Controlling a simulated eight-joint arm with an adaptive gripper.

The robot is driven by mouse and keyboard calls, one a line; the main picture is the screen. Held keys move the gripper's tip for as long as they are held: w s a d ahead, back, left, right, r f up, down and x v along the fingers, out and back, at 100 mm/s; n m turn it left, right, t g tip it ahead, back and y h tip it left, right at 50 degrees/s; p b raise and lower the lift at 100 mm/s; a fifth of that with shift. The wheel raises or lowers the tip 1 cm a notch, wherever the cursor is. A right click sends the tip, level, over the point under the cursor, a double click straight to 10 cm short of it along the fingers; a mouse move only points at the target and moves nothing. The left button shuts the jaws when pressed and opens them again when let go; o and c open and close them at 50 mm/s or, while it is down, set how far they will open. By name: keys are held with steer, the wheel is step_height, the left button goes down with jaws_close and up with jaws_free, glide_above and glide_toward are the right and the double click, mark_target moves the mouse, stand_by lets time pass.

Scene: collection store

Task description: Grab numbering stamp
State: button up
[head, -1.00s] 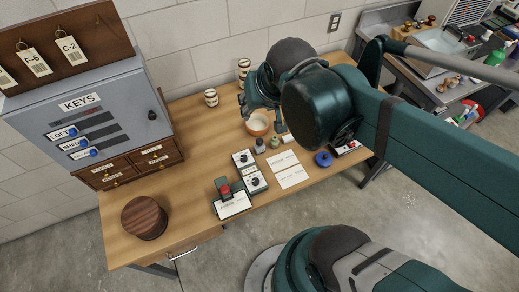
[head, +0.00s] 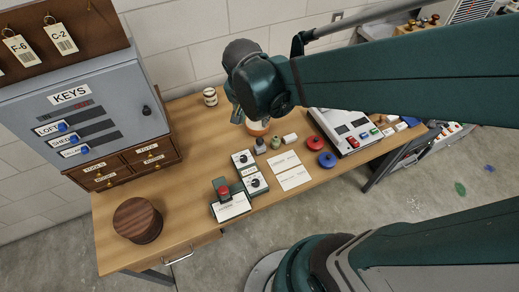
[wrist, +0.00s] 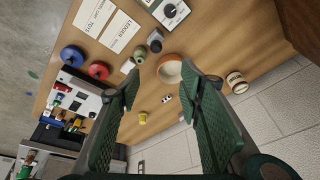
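None of the things carries a readable label naming the numbering stamp, so I cannot tell for sure which it is. A red-topped upright device (head: 223,192) stands on the desk by a white card. Small upright pieces, one grey-purple (head: 260,146) and one olive (head: 276,142), stand near the middle; they also show as a grey piece (wrist: 155,41) and an olive piece (wrist: 140,54) in the wrist view. My gripper (wrist: 160,78) is open and empty above the desk. In the head view my gripper (head: 238,115) hangs near the bowl, its fingers partly hidden.
An orange-rimmed bowl (wrist: 169,70) lies below my gripper. A wooden cylinder (head: 138,221) is front left.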

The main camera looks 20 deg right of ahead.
mark_target(260, 146)
steer(key=w+f+m+g+h+b, duration=0.1)
steer(key=f+m, duration=0.3)
steer(key=f, duration=0.4)
steer(key=w+f+m+g+h+b, duration=0.1)
steer(key=w+f+m+g+b, duration=0.1)
steer(key=f, duration=0.7)
steer(key=shift+w+d+m+b, duration=0.45)
steer(key=shift+m+b, duration=0.6)
steer(key=shift+m, duration=0.15)
steer(key=shift+f, duration=0.1)
steer(key=shift+b+x, duration=0.35)
steer(key=shift+x, duration=0.95)
steer(key=shift+f, duration=0.1)
steer(key=shift+b+x, duration=0.9)
steer(key=shift+x, duration=1.6)
steer(key=shift+d, duration=0.15)
steer(key=c, duration=1.1)
